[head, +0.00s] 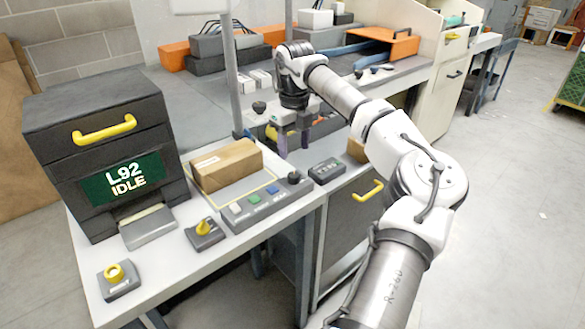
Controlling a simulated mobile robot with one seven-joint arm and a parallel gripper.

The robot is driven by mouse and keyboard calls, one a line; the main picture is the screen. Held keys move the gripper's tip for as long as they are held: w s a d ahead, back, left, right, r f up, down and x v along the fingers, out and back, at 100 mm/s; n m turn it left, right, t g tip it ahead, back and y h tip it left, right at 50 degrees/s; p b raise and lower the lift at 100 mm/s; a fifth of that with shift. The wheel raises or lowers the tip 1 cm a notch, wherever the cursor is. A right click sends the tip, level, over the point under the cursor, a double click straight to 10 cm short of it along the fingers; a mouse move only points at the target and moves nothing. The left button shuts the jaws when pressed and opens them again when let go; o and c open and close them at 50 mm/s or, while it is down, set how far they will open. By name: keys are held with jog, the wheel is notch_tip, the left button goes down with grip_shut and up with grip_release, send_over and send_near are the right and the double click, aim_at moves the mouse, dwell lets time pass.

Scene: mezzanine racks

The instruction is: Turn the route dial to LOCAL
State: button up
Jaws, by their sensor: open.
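A yellow dial knob (203,227) stands on a small grey box at the front of the white bench. A black knob (294,177) is at the right end of the grey button panel. No label is readable, so I cannot tell which is the route dial or where it points. My gripper (294,148) is open and points down, above and behind the black knob, apart from the yellow knobs. Nothing shows between its fingers.
A black cabinet (101,138) reading "L92 IDLE" stands at the left. A cardboard box (226,166) lies behind the panel's buttons. A small dark keypad box (327,170) sits right of the panel. A grey post (232,80) rises behind the box.

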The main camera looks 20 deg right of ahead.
aim_at(293, 174)
notch_tip(293, 174, down, 8)
jog(key=shift+a+f+p, duration=0.1)
jog(key=shift+f+p, duration=0.05)
jog(key=shift+p, duration=0.6)
jog(key=c, duration=1)
